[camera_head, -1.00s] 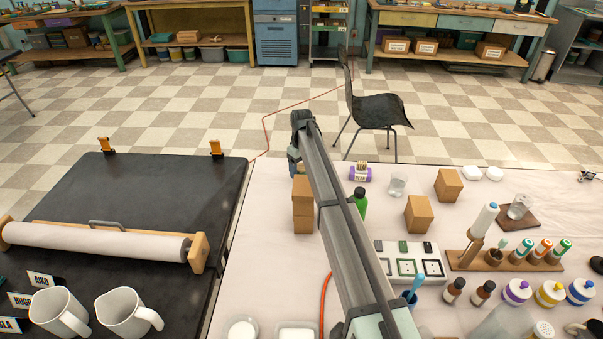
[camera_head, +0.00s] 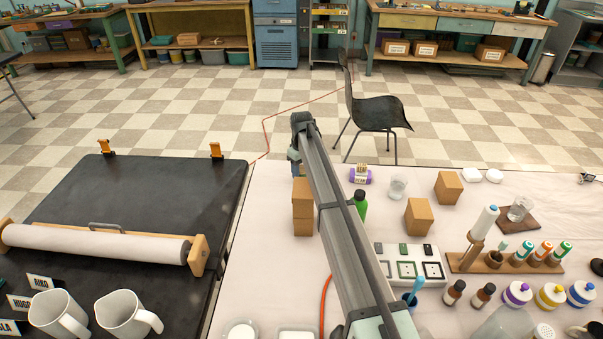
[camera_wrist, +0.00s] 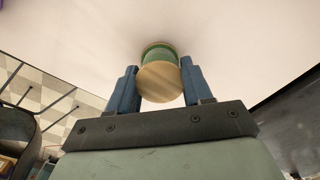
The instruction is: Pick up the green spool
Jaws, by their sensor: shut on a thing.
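In the wrist view, the green spool (camera_wrist: 158,50) sits between the two blue fingers of my gripper (camera_wrist: 160,80). Its pale wooden round end (camera_wrist: 158,83) faces the camera, with a green band behind it. My gripper is shut on it, one finger on each side. Whether the spool touches the pale surface behind it cannot be told. In the head view, the end of my arm is beyond the brown boxes, and the arm hides the spool and the fingertips.
Stacked brown boxes (camera_head: 303,205) stand just left of my arm. A green bottle (camera_head: 360,204) and a purple item (camera_head: 360,175) stand just right of it. A black chair (camera_head: 378,112) is beyond the table. The black board (camera_head: 140,195) at left has a white roller (camera_head: 100,241).

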